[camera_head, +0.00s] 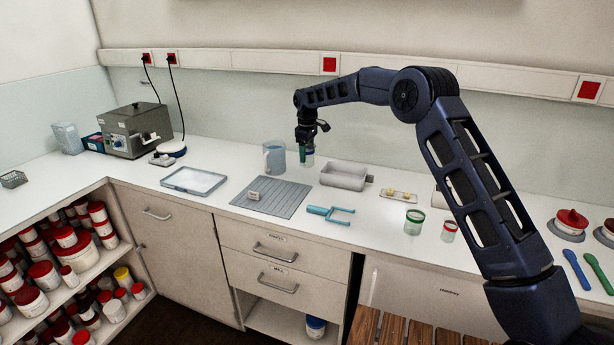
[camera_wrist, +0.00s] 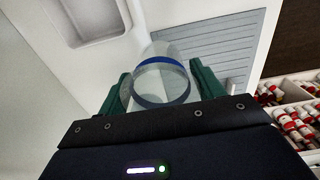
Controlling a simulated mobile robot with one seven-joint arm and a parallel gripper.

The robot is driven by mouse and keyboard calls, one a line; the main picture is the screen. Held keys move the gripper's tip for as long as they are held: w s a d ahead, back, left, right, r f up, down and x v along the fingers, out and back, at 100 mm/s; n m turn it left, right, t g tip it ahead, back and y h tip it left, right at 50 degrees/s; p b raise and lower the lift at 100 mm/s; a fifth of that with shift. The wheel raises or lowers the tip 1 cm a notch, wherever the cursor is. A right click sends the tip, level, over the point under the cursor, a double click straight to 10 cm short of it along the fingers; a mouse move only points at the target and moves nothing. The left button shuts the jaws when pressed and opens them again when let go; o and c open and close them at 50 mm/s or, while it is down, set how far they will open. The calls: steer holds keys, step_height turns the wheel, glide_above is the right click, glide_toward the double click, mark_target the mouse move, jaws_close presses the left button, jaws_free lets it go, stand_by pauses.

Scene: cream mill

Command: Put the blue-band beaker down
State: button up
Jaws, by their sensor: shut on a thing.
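The clear beaker with a blue band (camera_wrist: 160,84) sits between the two green fingers of my gripper (camera_wrist: 158,90) in the wrist view. My gripper is shut on it. In the head view my gripper (camera_head: 306,149) points down over the back of the white counter (camera_head: 225,160), and the beaker (camera_head: 308,160) shows small and partly hidden below the fingers. I cannot tell whether its base touches the counter.
A larger clear jug (camera_head: 274,159) stands close left of the beaker. A grey bin (camera_head: 345,177) is to the right. A ribbed grey mat (camera_head: 280,200) lies in front, with a small block on it. A blue-handled fork-like tool (camera_head: 330,213) and green-rimmed cup (camera_head: 414,222) are nearer the front.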

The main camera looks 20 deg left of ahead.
step_height(320, 180, down, 10)
steer(key=shift+f, duration=0.1)
stand_by(0.4)
steer(key=shift+f, duration=0.1)
steer(key=o, duration=1)
step_height(320, 180, up, 12)
steer(key=shift+r, duration=0.15)
